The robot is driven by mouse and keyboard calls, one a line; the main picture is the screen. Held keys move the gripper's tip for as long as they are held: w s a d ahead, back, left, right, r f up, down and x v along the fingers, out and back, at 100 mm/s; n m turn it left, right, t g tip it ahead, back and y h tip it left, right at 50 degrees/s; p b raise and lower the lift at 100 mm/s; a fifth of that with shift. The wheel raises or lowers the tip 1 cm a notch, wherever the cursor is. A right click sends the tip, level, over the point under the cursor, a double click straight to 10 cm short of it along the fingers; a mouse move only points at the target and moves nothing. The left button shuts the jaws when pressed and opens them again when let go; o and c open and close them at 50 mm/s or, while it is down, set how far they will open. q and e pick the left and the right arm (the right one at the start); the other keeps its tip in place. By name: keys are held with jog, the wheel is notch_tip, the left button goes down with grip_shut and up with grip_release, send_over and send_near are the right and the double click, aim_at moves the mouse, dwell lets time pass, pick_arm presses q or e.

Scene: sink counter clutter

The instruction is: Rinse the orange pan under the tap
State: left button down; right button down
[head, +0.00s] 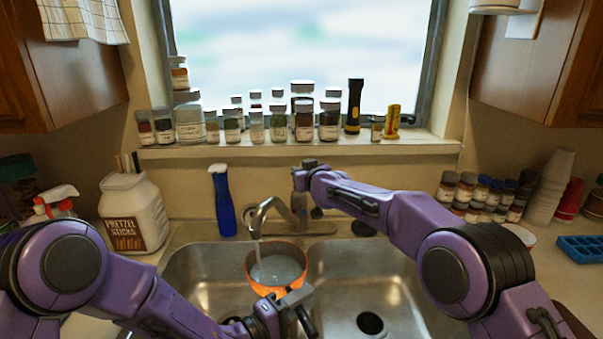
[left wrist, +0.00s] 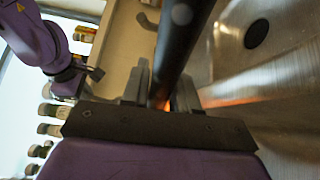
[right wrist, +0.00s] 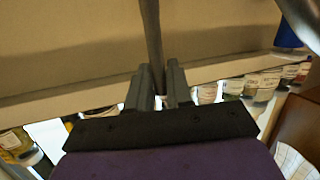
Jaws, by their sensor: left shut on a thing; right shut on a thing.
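The orange pan (head: 259,289) is in the left basin under the tap (head: 270,207), its inside looking pale grey. A thin stream of water (head: 257,253) falls from the spout into the pan. My left gripper (head: 290,301) is shut on the pan's black handle, which also shows between its fingers in the left wrist view (left wrist: 182,45). My right gripper (head: 303,178) is up behind the spout, shut on the tap's lever; a grey bar (right wrist: 152,35) runs between its fingers in the right wrist view. The fingers partly hide the lever.
A blue spray bottle (head: 223,203) stands left of the tap, beside a pretzel jar (head: 133,212). Several spice jars, a flashlight (head: 354,106) and other items line the windowsill (head: 300,148). The right basin (head: 375,280) is empty, with a dark drain.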

jog(key=c, duration=1.1)
grip_release()
jog(key=v, duration=1.2)
jog(key=shift+f, duration=0.1)
